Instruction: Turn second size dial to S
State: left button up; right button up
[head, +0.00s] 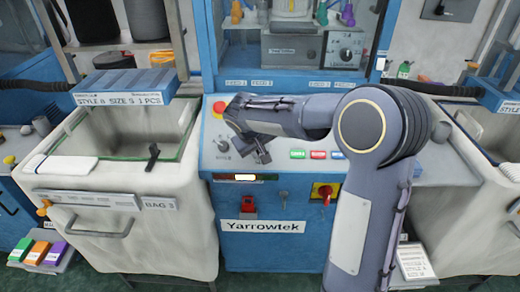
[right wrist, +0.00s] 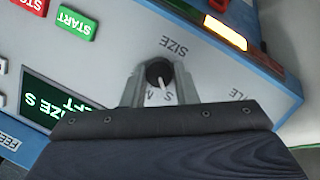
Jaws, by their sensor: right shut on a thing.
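In the right wrist view a black size dial (right wrist: 158,70) with a white pointer stands on the sloping console. My right gripper (right wrist: 157,82) is shut on this dial, one finger on each side. The word SIZE is printed beside it, with S and M close to the pointer. The pointer lies near these letters; I cannot tell exactly which it marks. In the head view my right gripper (head: 262,154) reaches down to the console and its arm hides much of the panel. My left gripper is not in view.
A green START button (right wrist: 76,23) and a dark screen (right wrist: 55,103) reading SIZE S are nearby. In the head view, a red button (head: 219,107) and a small knob (head: 222,146) are left of the gripper; a bin (head: 120,225) stands left.

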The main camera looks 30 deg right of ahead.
jog(key=o, duration=1)
jog(key=v, duration=0.8)
jog(key=shift+f, duration=0.1)
jog(key=s+a+f+y, duration=0.1)
jog(key=s+a+y, duration=0.1)
jog(key=s, duration=0.7)
jog(key=s+a+f+m+t+y, duration=0.1)
jog(key=s+a+f+y, duration=0.1)
jog(key=s, duration=0.7)
jog(key=s+a+f+t+y+p, duration=0.1)
jog(key=s+a+y, duration=0.3)
jog(key=s, duration=0.5)
jog(key=shift+a+f, duration=0.25)
jog(key=shift+a, duration=0.05)
